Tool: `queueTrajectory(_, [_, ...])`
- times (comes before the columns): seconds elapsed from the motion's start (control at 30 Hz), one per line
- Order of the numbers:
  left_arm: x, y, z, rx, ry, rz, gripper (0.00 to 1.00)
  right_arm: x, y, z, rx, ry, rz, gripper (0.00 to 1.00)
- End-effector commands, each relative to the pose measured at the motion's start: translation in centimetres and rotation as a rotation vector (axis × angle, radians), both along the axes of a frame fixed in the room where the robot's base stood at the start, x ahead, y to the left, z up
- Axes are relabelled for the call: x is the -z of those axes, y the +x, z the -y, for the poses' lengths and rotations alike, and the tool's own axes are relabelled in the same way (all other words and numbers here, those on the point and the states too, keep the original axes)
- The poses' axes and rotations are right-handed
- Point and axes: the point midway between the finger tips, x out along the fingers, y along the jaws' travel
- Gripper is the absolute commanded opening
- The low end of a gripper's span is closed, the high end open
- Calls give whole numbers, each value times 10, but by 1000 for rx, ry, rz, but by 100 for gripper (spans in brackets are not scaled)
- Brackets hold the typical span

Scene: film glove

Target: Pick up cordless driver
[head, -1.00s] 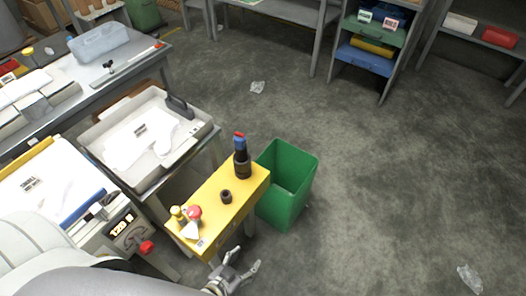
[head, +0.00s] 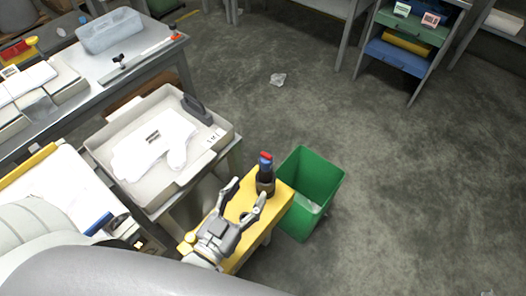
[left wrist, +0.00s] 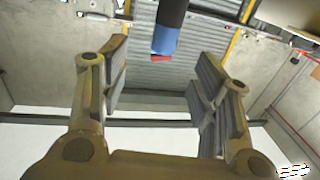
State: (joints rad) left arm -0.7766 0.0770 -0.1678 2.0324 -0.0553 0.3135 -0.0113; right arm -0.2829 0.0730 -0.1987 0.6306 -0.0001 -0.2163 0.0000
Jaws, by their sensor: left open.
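The cordless driver (head: 266,168), dark with a blue and red end, stands upright in a dark holder (head: 265,186) at the far end of a yellow-topped stand (head: 283,199). My left gripper (head: 250,190) is over the stand, open and empty, its fingers pointing towards the driver. One fingertip is close to the holder in the picture; I cannot tell whether it touches. In the left wrist view the driver's blue and red end (left wrist: 167,38) shows at the top, between the two open fingers (left wrist: 160,75) and beyond them. My right gripper is not in view.
A green bin (head: 318,181) stands right beside the stand. A grey tray (head: 107,158) with a white glove shape (head: 155,142) is to the left. A workbench (head: 150,62) with a clear box (head: 108,30) lies behind. Floor to the right is mostly open, with crumpled film (head: 278,79).

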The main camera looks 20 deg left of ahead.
Motion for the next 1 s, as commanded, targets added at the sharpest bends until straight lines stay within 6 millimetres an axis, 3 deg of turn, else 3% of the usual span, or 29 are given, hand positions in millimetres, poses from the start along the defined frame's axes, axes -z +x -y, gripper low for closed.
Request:
queueTrajectory(0.1, [-2,5,1,0,-2,4,57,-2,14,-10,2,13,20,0])
queueTrajectory(0.17, [-2,12,3,0,-2,6,57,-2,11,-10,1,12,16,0])
queueTrajectory(0.4, [-2,45,9,0,-2,5,57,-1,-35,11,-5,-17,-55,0])
queueTrajectory(0.53, [-1,54,10,0,-2,3,57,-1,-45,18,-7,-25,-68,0])
queueTrajectory(0.83, [-2,86,12,0,-2,5,57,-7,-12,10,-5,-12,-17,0])
queueTrajectory(1.0, [-1,103,16,0,-2,3,57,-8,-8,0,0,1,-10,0])
